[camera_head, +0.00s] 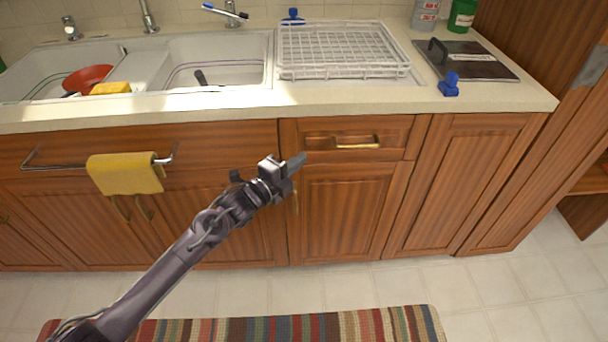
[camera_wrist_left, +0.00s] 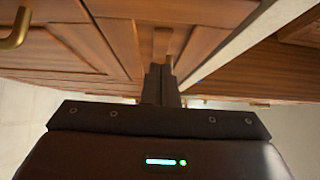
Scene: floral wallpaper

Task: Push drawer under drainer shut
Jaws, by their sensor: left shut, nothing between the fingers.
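The wooden drawer (camera_head: 318,146) with a brass handle (camera_head: 357,143) is in the head view, below the counter under the white drainer rack (camera_head: 335,50). Its front looks about level with the cabinet; I cannot tell whether a small gap stands open. My left gripper (camera_head: 297,161) is shut and empty, its tips in front of the cabinet near the drawer's lower left corner. I cannot tell whether they touch the wood. In the left wrist view the shut fingers (camera_wrist_left: 160,85) point along the wooden fronts. My right gripper is not in view.
A yellow towel (camera_head: 126,174) hangs on a metal bar at the left. A brass cupboard handle (camera_wrist_left: 14,28) shows in the left wrist view. The counter edge (camera_head: 200,107) runs above the fronts. A striped rug (camera_head: 380,325) lies on the tiled floor.

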